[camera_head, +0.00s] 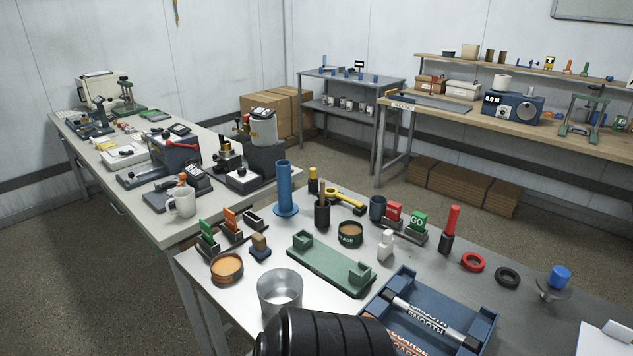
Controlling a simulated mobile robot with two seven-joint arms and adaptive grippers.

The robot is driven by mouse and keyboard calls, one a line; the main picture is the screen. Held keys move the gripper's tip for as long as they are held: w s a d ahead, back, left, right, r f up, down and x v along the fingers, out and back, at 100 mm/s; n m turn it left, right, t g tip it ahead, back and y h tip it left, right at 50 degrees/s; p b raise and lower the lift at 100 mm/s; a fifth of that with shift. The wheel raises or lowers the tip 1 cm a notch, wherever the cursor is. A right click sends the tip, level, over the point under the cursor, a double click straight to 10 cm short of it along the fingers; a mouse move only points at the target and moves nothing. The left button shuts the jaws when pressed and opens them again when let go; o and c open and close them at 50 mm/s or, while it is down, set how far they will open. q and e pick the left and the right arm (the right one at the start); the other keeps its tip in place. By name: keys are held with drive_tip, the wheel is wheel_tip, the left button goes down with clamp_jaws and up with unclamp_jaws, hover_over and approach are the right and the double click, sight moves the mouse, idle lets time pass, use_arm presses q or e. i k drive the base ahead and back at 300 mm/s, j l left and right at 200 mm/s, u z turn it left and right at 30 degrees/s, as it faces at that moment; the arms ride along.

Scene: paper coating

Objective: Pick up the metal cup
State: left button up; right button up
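The metal cup (280,292) is a silver, open-topped cup standing upright near the front edge of the near table. A black, ribbed rounded part, which looks like one of my arm links, covers its lower right side. Whether that part touches the cup I cannot tell. No fingers of my left or right gripper show in the head view.
A blue cylinder (284,188) on a flanged base and a dark holder (322,213) stand behind.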

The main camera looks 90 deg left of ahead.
sight(277, 287)
drive_tip(key=u, duration=2.95)
